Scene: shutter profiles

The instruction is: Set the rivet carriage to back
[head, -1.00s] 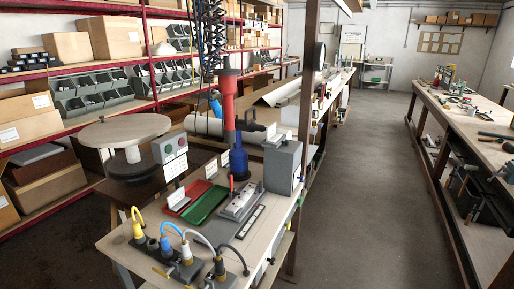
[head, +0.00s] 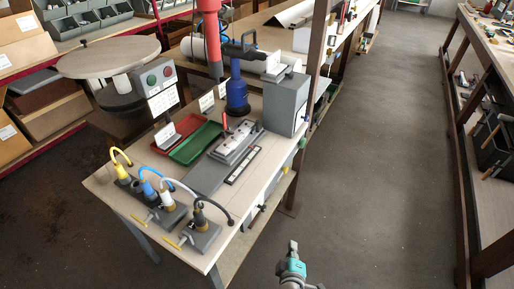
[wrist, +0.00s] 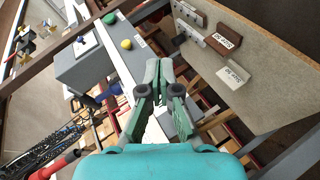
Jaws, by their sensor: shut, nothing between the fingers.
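What looks like the carriage, a pale block with a red upright lever (head: 235,138), sits on a grey base on the workbench (head: 120,199) in the head view. A strip with dark and light marks (head: 243,165) lies along its right side. I cannot tell which position the carriage is in. My gripper (head: 292,246) is low in front of the bench's right side, over the floor and apart from the bench. In the wrist view my gripper (wrist: 159,65) is shut and empty. The carriage is not clearly seen there.
A grey box (head: 287,103) stands behind the carriage, beside a dark post. A red hanging tool (head: 211,40), a blue tool (head: 237,93), red and green trays (head: 196,143) and corded plugs (head: 168,213) crowd the bench. The floor (head: 375,170) to the right is clear.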

